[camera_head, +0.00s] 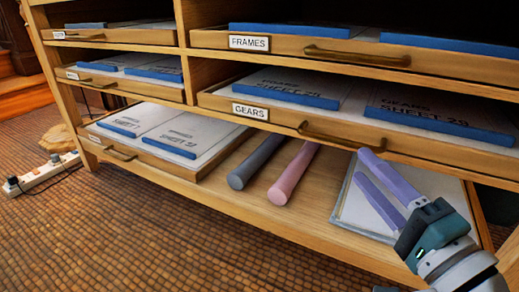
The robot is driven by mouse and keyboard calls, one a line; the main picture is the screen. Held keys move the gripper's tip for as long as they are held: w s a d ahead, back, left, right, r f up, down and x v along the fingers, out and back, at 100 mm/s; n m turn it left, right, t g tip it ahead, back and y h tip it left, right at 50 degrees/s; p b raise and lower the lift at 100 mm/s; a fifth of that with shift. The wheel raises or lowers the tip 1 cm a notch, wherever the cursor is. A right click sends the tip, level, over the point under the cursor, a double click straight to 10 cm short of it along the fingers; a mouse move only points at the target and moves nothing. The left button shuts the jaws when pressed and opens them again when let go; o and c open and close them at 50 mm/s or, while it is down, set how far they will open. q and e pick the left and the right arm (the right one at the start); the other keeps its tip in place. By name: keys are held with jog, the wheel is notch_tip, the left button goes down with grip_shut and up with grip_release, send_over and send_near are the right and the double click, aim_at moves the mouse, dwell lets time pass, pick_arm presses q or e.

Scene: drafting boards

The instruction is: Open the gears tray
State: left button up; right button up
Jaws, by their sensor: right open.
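The gears tray (285,123) is a wooden tray in the middle row of the right column, with a white GEARS label (250,111) and a bronze bar handle (335,136). Its front looks about level with the cabinet front. Blue-edged GEARS sheets (436,115) lie in it. My right gripper (364,167) has pale purple fingers, spread apart and empty. The upper fingertip is at the right end of the handle, just below it in the picture. I cannot tell whether they touch. My left gripper is not in view.
The FRAMES tray (270,42) is above. Below, a grey roll (257,160), a pink roll (294,172) and a pale board (358,211) lie on the open bottom shelf. More trays fill the left column. A power strip (42,173) lies on the floor at left.

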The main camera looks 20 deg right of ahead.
aim_at(338, 143)
jog(key=shift+m, duration=0.3)
jog(key=w+b, duration=0.1)
jog(key=w, duration=0.2)
jog(key=w+b, duration=0.1)
jog(key=w, duration=0.1)
jog(key=w+d+b, duration=0.1)
jog(key=w+b, duration=0.1)
jog(key=w, duration=0.1)
jog(key=shift+w+d+f, duration=0.1)
jog(key=shift+w+f, duration=0.05)
jog(key=shift+w, duration=0.15)
jog(key=shift+w+r, duration=0.2)
jog(key=shift+w, duration=0.4)
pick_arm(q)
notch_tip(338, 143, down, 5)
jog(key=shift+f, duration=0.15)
pick_arm(e)
grip_shut()
